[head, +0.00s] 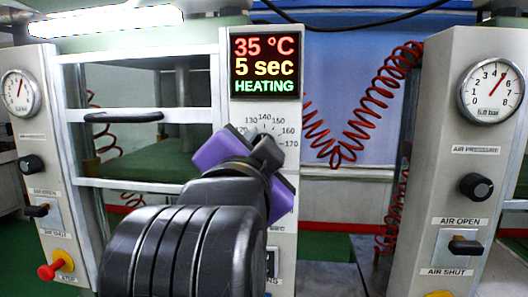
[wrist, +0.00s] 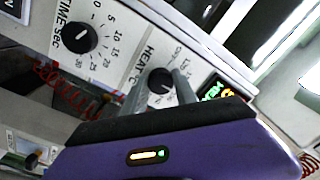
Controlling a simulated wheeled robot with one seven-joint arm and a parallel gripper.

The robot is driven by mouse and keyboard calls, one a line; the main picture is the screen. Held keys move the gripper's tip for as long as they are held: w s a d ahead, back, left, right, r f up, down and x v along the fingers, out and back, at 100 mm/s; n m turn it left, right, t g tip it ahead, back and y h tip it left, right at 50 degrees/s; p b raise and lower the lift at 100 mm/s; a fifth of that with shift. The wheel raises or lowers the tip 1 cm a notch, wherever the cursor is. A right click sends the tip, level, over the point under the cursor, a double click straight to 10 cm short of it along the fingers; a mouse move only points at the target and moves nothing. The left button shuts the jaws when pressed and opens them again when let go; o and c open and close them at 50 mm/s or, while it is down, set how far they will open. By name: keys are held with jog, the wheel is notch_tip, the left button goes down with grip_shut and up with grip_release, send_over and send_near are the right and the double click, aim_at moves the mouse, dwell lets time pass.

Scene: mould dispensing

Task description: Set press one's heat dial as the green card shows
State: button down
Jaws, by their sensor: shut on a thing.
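The heat dial (wrist: 161,80) is a black round knob on the grey press panel, labelled HEAT in the wrist view. My gripper (wrist: 160,92), with a purple and black body, has its two grey fingers on either side of the knob, shut on it. In the head view my gripper (head: 262,142) covers the dial; scale numbers from 130 to 170 show above it. I cannot tell where the dial points. The display (head: 265,66) above reads 35 °C, 5 sec, HEATING. No green card is in view.
A time dial (wrist: 80,38) sits beside the heat dial on the same panel. Pressure gauges (head: 491,91) (head: 20,93), small knobs (head: 476,187) and air switches (head: 465,247) are on the side posts. A red stop button (head: 47,271) is at lower left. Red coiled hoses (head: 375,100) hang behind.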

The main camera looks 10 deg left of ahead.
jog(key=c, duration=1)
grip_release()
jog(key=shift+o, duration=0.2)
jog(key=shift+s, duration=0.1)
jog(key=s, duration=0.7)
jog(key=shift+s+a+f+b, duration=0.15)
jog(key=shift+s+f+b, duration=0.05)
jog(key=shift+s+b, duration=0.1)
